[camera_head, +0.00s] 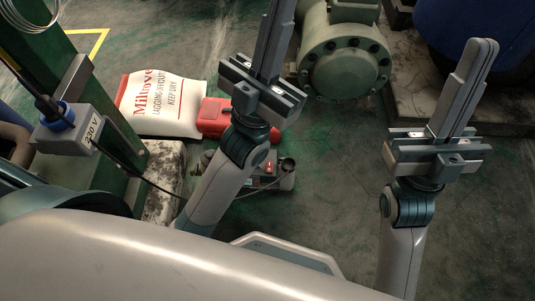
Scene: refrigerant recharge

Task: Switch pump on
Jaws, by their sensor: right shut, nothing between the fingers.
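The pump (287,178) is a small grey unit on the floor with a dark round cap. A small red switch (269,168) shows on it. My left forearm and wrist hide much of the pump's left side, and I cannot tell the switch position. My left gripper (281,12) is above and beyond the pump, pointing up the picture. Its fingers look pressed together and its tips reach the top edge. My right gripper (482,48) is shut and empty at the right, well apart from the pump.
A red case (213,118) and a white lagging sack (163,105) lie behind the pump. A 230 V socket box (78,132) with a blue plug and black cable is on a green post at left. A large green flanged machine (345,68) stands behind.

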